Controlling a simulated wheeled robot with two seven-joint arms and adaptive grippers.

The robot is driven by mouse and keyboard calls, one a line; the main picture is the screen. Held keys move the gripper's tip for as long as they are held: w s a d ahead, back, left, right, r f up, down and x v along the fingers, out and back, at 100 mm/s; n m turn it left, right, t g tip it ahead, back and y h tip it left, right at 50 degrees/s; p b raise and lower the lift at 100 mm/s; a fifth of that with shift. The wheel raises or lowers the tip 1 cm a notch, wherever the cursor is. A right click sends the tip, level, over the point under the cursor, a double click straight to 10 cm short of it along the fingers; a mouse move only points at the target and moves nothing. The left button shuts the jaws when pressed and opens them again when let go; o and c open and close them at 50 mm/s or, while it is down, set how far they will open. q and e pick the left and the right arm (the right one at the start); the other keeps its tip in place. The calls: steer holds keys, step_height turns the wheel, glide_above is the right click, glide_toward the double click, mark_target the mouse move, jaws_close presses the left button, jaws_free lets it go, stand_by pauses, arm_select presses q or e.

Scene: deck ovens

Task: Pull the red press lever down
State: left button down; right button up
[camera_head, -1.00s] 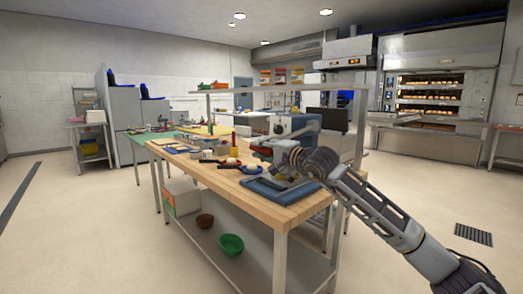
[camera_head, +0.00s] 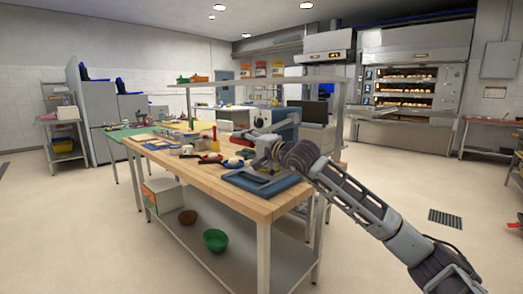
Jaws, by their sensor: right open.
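My right gripper (camera_head: 258,158) is over the near right part of the wooden worktable (camera_head: 255,209), in front of a blue-grey machine (camera_head: 279,124). It is open and small in view, and I see nothing between its fingers. Its wrist hides part of the tabletop and the machine's lower part. A thin upright red piece (camera_head: 215,132) stands left of the machine; I cannot tell whether it is the press lever. A blue tray-like item (camera_head: 270,190) lies below the gripper at the table's near right end. My left gripper is out of view.
Pans and small items crowd the table's middle. A green bowl (camera_head: 215,240) and a brown bowl (camera_head: 188,217) sit on the lower shelf. A rack shelf (camera_head: 235,83) rises behind the table. A deck oven (camera_head: 415,85) stands back right. Open floor surrounds the table.

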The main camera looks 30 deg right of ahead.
steer(key=shift+v, duration=4.95)
steer(key=shift+s+d+f, duration=0.1)
steer(key=shift+d+f, duration=0.05)
steer(key=shift+d, duration=0.1)
steer(key=shift+s, duration=0.4)
steer(key=shift+s+a, duration=0.2)
steer(key=shift+s, duration=0.05)
